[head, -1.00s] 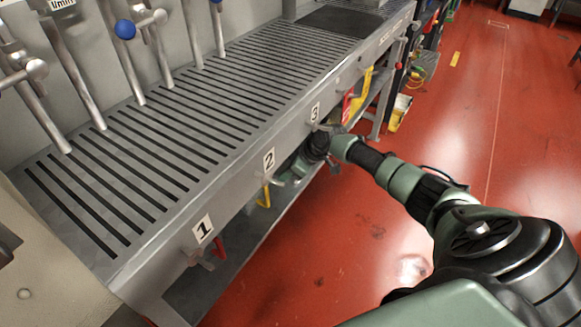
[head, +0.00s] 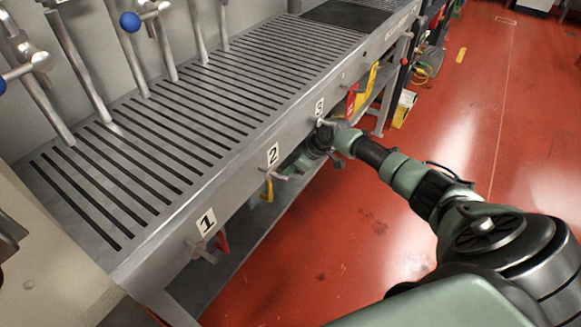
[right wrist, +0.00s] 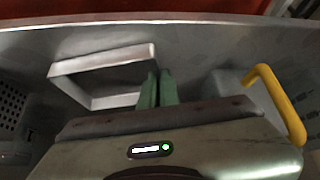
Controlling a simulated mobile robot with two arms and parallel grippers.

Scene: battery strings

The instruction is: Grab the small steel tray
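The small steel tray (right wrist: 95,66) shows in the right wrist view as a shallow, square metal tray with a bright rim. It lies on a grey shelf under the slatted counter. My right gripper (right wrist: 157,82) has its two green fingers close together at the tray's right wall, with the thin wall seeming to sit between them. In the head view my right arm reaches under the counter's front edge, and the right gripper (head: 300,165) is partly hidden there. The tray cannot be made out in the head view. My left gripper is not seen.
The slatted steel counter (head: 150,142) with labels 1, 2 and 3 overhangs the lower shelf (head: 245,240). A yellow handle (right wrist: 277,95) stands right of my fingers, and a perforated part (right wrist: 12,105) is at the left. The red floor (head: 330,260) is open.

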